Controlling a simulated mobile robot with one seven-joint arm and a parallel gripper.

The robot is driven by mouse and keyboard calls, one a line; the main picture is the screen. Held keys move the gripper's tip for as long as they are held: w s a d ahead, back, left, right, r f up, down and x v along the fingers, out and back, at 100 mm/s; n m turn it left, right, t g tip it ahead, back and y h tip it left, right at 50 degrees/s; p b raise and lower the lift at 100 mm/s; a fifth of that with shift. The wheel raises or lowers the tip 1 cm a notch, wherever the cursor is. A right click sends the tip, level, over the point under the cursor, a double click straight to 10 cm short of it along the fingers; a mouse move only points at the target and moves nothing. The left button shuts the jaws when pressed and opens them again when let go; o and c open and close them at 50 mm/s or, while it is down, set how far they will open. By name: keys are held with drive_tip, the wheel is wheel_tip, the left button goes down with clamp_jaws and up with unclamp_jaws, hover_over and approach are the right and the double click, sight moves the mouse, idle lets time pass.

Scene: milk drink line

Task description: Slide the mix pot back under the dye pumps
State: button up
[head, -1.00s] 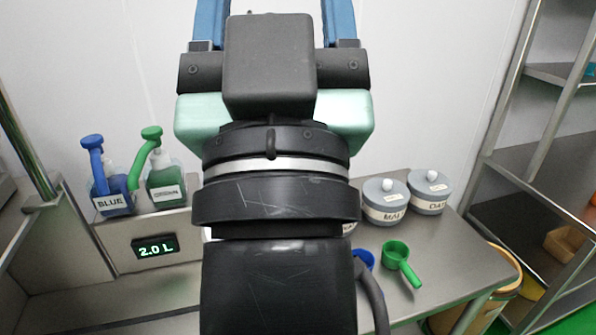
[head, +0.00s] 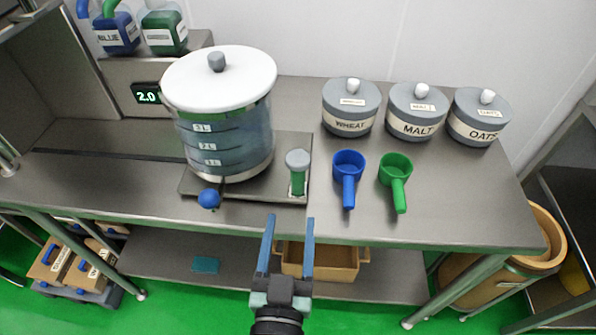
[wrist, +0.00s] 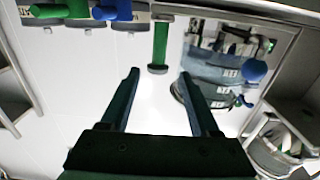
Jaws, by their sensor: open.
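The mix pot (head: 222,135) is a large clear vessel with a white lid and level marks. It stands on a dark flat plate (head: 245,192) on the steel table, to the right of and in front of the dye pumps. A blue ball (head: 209,199) shows at its front. An upright green handle (head: 298,182) with a grey cap stands at the plate's right end. The blue pump (head: 117,34) and green pump (head: 164,31) sit on a raised shelf. My gripper (head: 290,221) is open and empty before the table edge, below the handle. The handle (wrist: 160,42) also shows beyond my fingers in the wrist view.
Blue (head: 348,168) and green (head: 396,172) scoops lie right of the handle. Wheat (head: 350,108), malt (head: 415,112) and oats (head: 479,118) jars stand behind them. A display (head: 147,96) reads 2.0. A tan bin (head: 335,262) sits on the lower shelf.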

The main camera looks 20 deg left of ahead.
sight(297, 177)
drive_tip(key=p+x, duration=0.1)
drive_tip(key=x, duration=1.1)
drive_tip(key=shift+w, duration=0.25)
clamp_jaws()
idle(1.0)
